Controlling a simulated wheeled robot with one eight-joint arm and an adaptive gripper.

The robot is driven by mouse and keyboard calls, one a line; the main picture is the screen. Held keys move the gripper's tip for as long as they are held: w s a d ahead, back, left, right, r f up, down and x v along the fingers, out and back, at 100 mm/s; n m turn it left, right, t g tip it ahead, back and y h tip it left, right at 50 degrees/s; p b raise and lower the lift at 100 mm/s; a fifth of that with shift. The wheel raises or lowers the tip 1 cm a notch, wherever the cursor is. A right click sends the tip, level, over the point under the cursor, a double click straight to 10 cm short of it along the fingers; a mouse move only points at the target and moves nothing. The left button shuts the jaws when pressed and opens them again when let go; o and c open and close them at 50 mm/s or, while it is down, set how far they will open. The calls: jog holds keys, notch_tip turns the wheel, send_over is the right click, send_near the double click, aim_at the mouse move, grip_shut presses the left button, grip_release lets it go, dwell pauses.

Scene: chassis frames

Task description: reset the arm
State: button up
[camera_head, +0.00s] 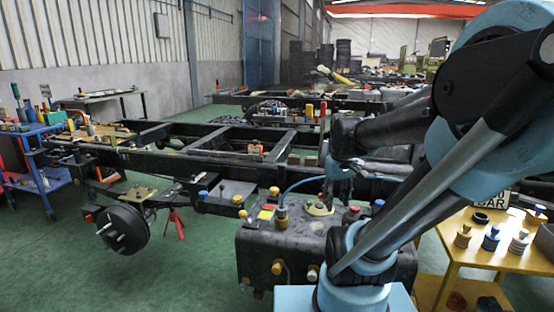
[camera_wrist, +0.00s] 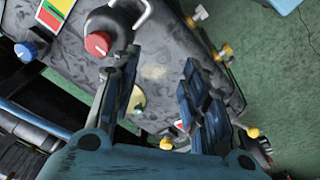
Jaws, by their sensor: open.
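My arm (camera_head: 470,130), blue and black, rises from its base at the lower right of the head view and bends over toward the chassis. My gripper (camera_wrist: 160,82) shows in the wrist view with its two dark blue fingers apart and nothing between them. It points down over the grey tank (camera_wrist: 165,45). In the head view my gripper (camera_head: 338,188) hangs just above the tank (camera_head: 300,247), partly hidden by my arm. I cannot tell the exact gap to the tank.
The black chassis frame (camera_head: 165,160) runs across behind the tank. A yellow table (camera_head: 465,245) with fittings stands close right of my arm. A blue cart (camera_head: 40,180) with tools is far left. The green floor (camera_head: 160,275) at the front left is mostly clear.

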jog(key=s+f+m, duration=0.3)
jog(key=s+f, duration=0.3)
jog(key=s, duration=0.2)
jog(key=shift+m+t, duration=0.3)
jog(key=shift+w+f, duration=0.15)
jog(key=shift+w, duration=0.3)
jog(key=shift+c, duration=0.2)
dwell(0.8)
